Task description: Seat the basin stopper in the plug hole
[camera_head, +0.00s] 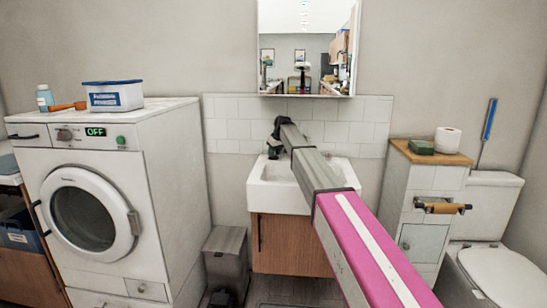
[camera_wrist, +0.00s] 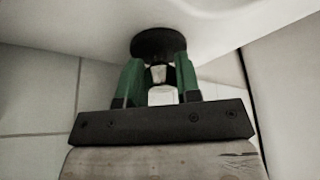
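The basin (camera_head: 272,194) is white and stands in the middle of the head view against the tiled wall. My gripper (camera_head: 274,153) is small there, low at the basin's back left corner. In the wrist view my gripper (camera_wrist: 158,72) has two green fingers pointing at a black round disc, which looks like the stopper (camera_wrist: 158,42), by the white basin surface. A small shiny knob shows between the fingers. I cannot tell whether the fingers touch it. My arm hides much of the bowl, and I cannot see the plug hole.
A mirror (camera_head: 305,45) hangs above the tiles. A washing machine (camera_head: 105,205) stands to the left and a grey bin (camera_head: 226,258) beside the basin's wooden cabinet (camera_head: 285,245). A tiled unit (camera_head: 420,200) and a toilet (camera_head: 490,215) are to the right.

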